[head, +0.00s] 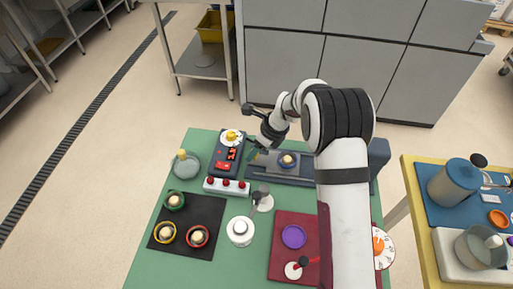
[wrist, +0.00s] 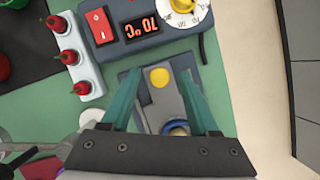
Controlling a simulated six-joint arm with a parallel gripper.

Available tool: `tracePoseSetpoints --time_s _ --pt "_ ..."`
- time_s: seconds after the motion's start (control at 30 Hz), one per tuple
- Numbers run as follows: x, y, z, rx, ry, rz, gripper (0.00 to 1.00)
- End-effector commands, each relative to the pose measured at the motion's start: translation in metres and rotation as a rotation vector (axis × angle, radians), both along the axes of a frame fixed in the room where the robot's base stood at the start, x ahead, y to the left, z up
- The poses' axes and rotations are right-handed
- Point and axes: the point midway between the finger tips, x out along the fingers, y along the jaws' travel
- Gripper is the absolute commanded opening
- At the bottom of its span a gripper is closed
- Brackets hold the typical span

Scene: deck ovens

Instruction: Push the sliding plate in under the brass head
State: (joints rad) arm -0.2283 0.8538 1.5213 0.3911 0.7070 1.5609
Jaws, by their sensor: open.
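The grey sliding plate (head: 273,168) lies on a long dark-blue base (head: 252,173); it also shows in the wrist view (wrist: 166,102). A blue-rimmed dish with a pale ball (head: 287,160) sits on the plate. A round yellow knob (wrist: 159,77) is at the plate's far end in the wrist view. My gripper (wrist: 158,76) is open, with its teal fingers on either side of the knob. In the head view my gripper (head: 253,152) is at the plate's left end. I cannot make out the brass head; my arm covers the base's right part.
A white round pot (head: 240,231), a dark-red mat (head: 281,262) and a black mat with several bowls (head: 206,214) lie nearer.

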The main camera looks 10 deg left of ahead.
Motion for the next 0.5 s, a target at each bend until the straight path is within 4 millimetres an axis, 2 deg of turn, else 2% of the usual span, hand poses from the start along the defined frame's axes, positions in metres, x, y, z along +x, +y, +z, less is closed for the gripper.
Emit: tracePoseSetpoints --time_s 0.03,0.07,0.37,0.5 --pt "-0.0001 -0.0001 0.0001 0.000 0.000 0.000 0.61" --pt "-0.0001 -0.0002 0.0001 0.000 0.000 0.000 0.56" --pt "-0.0001 -0.0004 0.0004 0.000 0.000 0.000 0.02" --pt "0.0000 -0.0005 0.0005 0.000 0.000 0.000 0.00"
